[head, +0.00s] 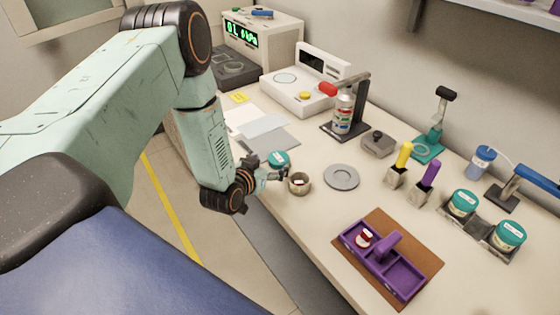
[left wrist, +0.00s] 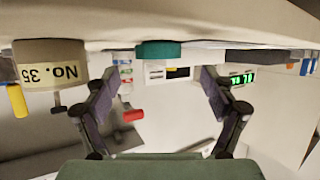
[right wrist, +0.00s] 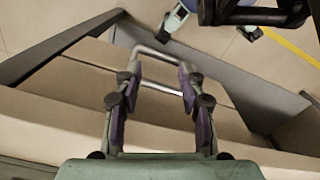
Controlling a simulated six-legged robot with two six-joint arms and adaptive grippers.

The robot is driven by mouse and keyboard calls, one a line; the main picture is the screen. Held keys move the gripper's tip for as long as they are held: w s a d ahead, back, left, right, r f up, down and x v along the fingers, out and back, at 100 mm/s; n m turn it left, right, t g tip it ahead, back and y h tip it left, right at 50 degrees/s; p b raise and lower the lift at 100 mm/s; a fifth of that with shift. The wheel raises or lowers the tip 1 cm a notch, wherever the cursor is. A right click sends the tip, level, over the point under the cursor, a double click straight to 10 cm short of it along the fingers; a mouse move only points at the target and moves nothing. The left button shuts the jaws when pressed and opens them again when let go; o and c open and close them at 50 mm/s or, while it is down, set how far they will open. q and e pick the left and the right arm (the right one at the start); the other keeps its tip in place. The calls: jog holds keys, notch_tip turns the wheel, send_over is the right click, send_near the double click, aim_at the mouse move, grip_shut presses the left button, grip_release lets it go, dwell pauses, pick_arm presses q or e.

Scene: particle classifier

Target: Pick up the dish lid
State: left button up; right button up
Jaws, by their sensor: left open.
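The teal dish lid (head: 279,158) lies on the table just beyond my left gripper (head: 275,173). In the left wrist view, which shows the scene upside down, the lid (left wrist: 158,50) appears ahead, between the two spread fingers (left wrist: 158,75) in the picture. My left gripper is open and empty, low over the table's edge. A small grey-brown dish (head: 299,184) stands beside it; its label "No. 35" (left wrist: 52,72) shows in the left wrist view. My right gripper (right wrist: 160,85) is open, with its fingers apart, and shows only in the right wrist view.
A grey round plate (head: 341,177) and a purple tray (head: 381,262) on a brown mat lie to the right. Two more teal-lidded jars (head: 463,204) stand in a rack. A metal handle bar (right wrist: 160,52) shows by my right fingers. Papers (head: 265,128) lie behind the lid.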

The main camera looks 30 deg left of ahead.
aim_at(278, 159)
pick_arm(q)
jog(key=shift+x, duration=2.3)
jog(key=shift+c, duration=0.3)
jog(key=shift+d, duration=0.1)
jog(key=c, duration=1.1)
